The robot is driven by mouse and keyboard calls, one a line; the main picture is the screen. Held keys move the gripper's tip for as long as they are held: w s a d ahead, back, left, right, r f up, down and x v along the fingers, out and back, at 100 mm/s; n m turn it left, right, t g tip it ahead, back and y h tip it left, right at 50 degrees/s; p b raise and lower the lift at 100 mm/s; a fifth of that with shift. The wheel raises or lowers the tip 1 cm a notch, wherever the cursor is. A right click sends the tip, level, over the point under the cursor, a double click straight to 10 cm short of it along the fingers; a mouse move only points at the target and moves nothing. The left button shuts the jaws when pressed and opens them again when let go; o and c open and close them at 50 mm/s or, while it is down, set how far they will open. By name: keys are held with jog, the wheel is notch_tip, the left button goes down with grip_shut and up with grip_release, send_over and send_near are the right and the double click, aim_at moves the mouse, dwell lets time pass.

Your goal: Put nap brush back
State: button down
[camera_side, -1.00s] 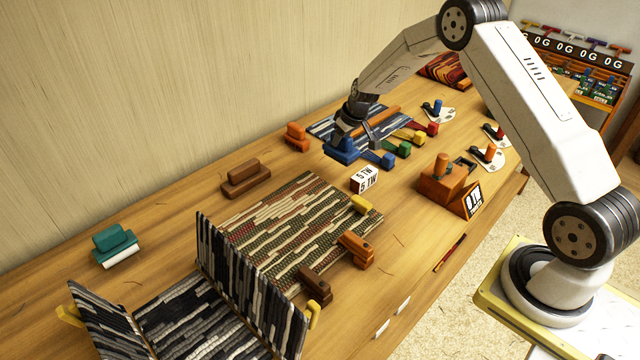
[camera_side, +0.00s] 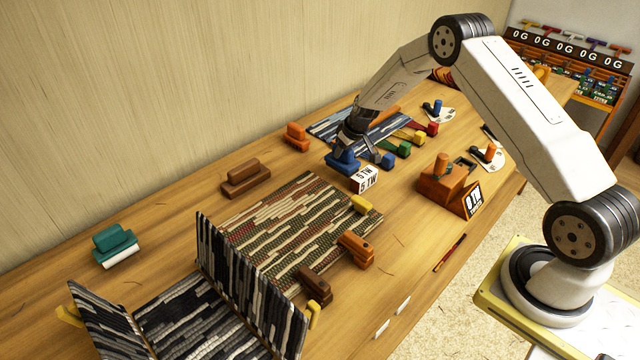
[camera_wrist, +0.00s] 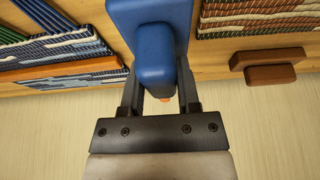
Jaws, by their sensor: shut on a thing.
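My gripper (camera_side: 352,150) is shut on the handle of a blue block (camera_side: 341,163), which I take to be the nap brush. In the wrist view, my gripper's fingers (camera_wrist: 160,85) sit on both sides of the blue raised handle (camera_wrist: 154,50), with the wider blue base beyond it. The block's underside is hidden, so I cannot tell whether it touches the table. It is by the near-left edge of a blue striped weave (camera_side: 395,127), left of a white "5 TW" block (camera_side: 365,179).
A patterned woven mat (camera_side: 290,225) lies in front, with upright striped panels (camera_side: 240,280) nearer. Brown (camera_side: 245,178), orange (camera_side: 297,137) and teal (camera_side: 115,242) handled blocks line the wall side. Coloured pegs (camera_side: 403,149) and an orange stand (camera_side: 443,185) are to the right.

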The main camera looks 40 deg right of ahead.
aim_at(343, 159)
jog(key=shift+f, duration=1.7)
jog(key=shift+f, duration=0.1)
jog(key=shift+c, duration=1.6)
grip_release()
jog(key=v, duration=1.2)
